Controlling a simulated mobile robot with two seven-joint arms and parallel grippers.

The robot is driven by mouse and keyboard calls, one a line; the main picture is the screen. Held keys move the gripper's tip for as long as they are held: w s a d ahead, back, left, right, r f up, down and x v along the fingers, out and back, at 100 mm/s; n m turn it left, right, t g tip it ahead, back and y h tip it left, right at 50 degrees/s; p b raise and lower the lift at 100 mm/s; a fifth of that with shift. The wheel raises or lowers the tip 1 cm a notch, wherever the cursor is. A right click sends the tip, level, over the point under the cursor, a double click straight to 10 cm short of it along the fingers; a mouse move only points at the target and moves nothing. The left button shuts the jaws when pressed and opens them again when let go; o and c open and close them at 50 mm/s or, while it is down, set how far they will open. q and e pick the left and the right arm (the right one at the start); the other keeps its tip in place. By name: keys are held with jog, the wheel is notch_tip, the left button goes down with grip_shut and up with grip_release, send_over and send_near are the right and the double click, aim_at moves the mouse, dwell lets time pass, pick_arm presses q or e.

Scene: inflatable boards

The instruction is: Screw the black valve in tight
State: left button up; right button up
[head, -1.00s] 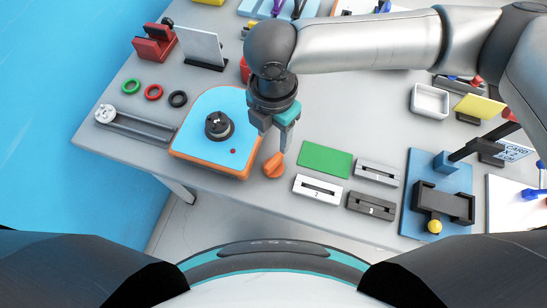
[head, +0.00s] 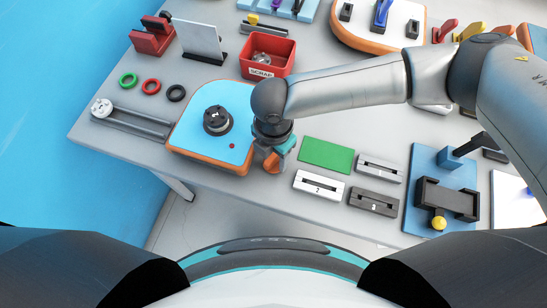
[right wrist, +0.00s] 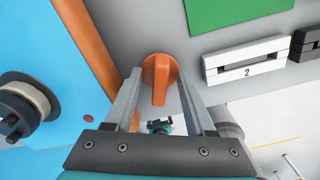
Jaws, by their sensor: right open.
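The black valve (head: 217,120) sits on the blue board with orange sides (head: 205,152). It also shows at the left edge of the right wrist view (right wrist: 22,110), partly cut off, with a pale ring around its body. An orange knob-like piece with a raised grip (right wrist: 160,75) stands on the grey table just right of the board. My right gripper (head: 274,156) is open above that piece, with a finger on each side of it in the wrist view; I cannot tell whether they touch it. My left gripper is not in view.
Green, red and black rings (head: 151,86) lie left of the board, near a grey slotted rail (head: 132,120). A red scrap bin (head: 268,57) stands behind. A green plate (head: 326,155) and slotted blocks (head: 319,186) lie to the right. The table's front edge is close.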

grip_shut()
dwell(0.3)
dwell(0.3)
